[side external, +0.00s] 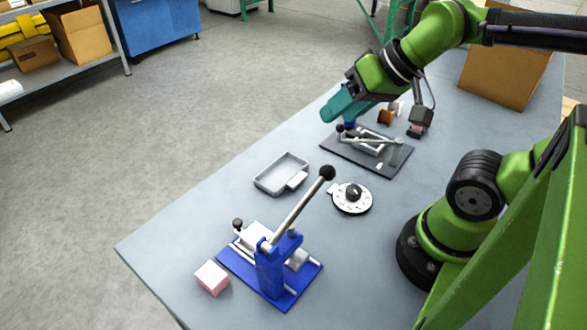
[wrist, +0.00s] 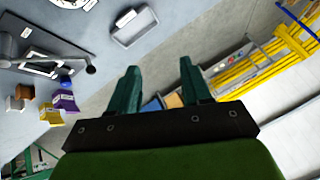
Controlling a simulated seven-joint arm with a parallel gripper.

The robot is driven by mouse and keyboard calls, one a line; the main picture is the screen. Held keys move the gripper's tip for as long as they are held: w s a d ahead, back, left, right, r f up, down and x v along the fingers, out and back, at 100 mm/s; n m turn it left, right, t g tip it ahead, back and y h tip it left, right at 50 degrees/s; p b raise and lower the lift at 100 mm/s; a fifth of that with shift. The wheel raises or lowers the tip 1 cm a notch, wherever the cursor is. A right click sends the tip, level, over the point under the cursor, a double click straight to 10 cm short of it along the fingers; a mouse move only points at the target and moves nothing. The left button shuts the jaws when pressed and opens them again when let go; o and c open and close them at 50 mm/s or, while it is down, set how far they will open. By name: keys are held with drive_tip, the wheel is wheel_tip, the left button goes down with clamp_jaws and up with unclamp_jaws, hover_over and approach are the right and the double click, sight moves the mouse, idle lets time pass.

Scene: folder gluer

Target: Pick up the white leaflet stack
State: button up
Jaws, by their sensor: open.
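A small white block (side external: 397,107), which looks like the white leaflet stack, stands beside a brown block (side external: 385,117) behind the dark fixture; my arm partly hides this area. In the wrist view a whitish block (wrist: 12,103) sits at the left edge next to the brown block (wrist: 25,91). My gripper (side external: 327,112) is raised above the far part of the table, tilted, to the left of the white block. In the wrist view its teal fingers (wrist: 159,67) are apart with nothing between them.
A dark fixture (side external: 340,150) with a lever, a grey tray (side external: 281,174), a dial (side external: 351,197), a blue lever press (side external: 270,275) and a pink block (side external: 212,278) are on the table. Yellow (wrist: 50,115) and purple (wrist: 65,102) blocks are near the brown one. A cardboard box (side external: 500,75) stands behind.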

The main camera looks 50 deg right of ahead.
drive_tip(key=o, duration=0.5)
drive_tip(key=shift+c, duration=0.2)
